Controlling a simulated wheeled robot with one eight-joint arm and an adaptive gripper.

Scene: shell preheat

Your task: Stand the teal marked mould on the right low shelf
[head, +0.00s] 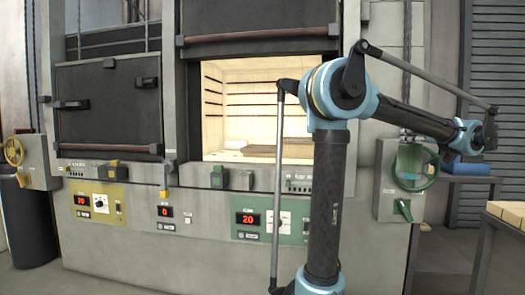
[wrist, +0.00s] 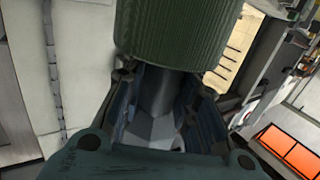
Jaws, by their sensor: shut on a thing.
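In the wrist view, my gripper (wrist: 155,120) is shut on a grey stem below a dark green ribbed cylinder (wrist: 180,35). This cylinder seems to be the teal marked mould; I see no separate mark on it, and its upper end is cut off by the frame. In the head view, my forearm reaches to the right, away from the open furnace chamber (head: 228,100), and my fingertips and the held piece cannot be made out.
The left furnace door (head: 108,105) is closed; the right door (head: 255,20) is raised above the bright chamber. A handwheel (head: 420,165) stands out right of the chamber. A blue block (head: 468,169) sits on a dark stand, and a table with pale blocks (head: 508,212) is at far right.

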